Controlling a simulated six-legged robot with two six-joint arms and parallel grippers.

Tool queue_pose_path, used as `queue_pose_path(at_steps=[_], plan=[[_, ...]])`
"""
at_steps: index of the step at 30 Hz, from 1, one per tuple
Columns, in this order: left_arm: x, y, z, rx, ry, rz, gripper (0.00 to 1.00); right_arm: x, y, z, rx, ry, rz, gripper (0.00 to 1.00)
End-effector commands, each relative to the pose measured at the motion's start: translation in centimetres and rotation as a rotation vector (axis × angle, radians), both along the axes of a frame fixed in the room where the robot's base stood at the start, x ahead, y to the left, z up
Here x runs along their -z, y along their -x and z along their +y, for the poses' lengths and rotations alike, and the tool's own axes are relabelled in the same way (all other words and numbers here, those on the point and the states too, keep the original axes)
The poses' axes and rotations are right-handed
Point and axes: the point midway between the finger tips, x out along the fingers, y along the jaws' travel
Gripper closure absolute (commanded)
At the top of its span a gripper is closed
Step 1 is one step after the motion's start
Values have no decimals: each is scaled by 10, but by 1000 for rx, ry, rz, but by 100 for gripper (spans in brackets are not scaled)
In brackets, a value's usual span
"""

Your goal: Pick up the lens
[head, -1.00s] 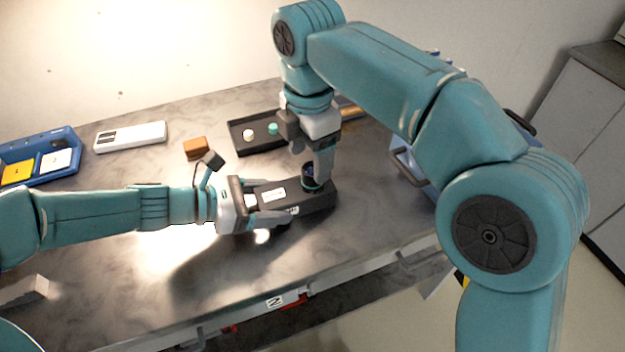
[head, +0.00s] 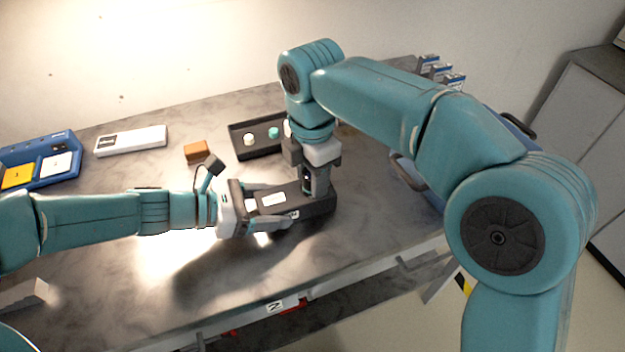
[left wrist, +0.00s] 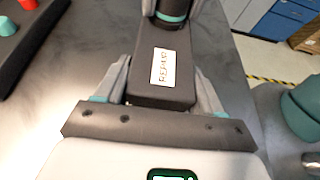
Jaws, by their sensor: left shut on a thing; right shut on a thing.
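The lens (head: 307,181) is a short dark cylinder at the right end of a long black block. In the left wrist view the lens (left wrist: 172,12) shows a teal ring near its bottom, with grey fingers on both sides. My right gripper (head: 316,184) points down and is shut on the lens, partly hiding it. The black block (head: 290,212) lies on the table and bears a white label, which also shows on the block (left wrist: 163,88) in the left wrist view. My left gripper (head: 268,206) is shut on the block's left part, one finger along each side.
A dark tray (head: 237,140) with small round pieces stands behind the block. An orange-brown block (head: 197,151), a white case (head: 130,140) and a blue tray (head: 77,160) stand to the left. The grey table (head: 350,245) is clear in front.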

Motion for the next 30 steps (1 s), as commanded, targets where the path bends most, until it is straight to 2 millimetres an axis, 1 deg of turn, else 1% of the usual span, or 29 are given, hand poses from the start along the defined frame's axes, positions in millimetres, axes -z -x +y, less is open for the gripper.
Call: queue_pose_path(at_steps=[2,4,8,9,12,15,18,21,29,30], plan=[[0,0,0,0,0,0,63,-5,0,0,0,-1,-2,94],[0,0,0,0,0,0,63,-15,-1,1,0,-2,-4,94],[0,0,0,0,0,0,63,-45,-1,1,0,-3,-6,94],[0,0,0,0,0,0,63,-55,-1,1,0,-4,-6,94],[0,0,0,0,0,0,63,-73,-1,1,0,-3,-6,94],[0,0,0,0,0,0,63,-86,-1,1,0,-2,-4,94],[0,0,0,0,0,0,63,-95,-1,1,0,-1,-3,94],[0,0,0,0,0,0,63,-99,-1,0,-1,-1,-2,94],[0,0,0,0,0,0,63,-100,0,0,-1,0,0,94],[0,0,0,0,0,0,19,-100,0,0,-1,0,0,94]])
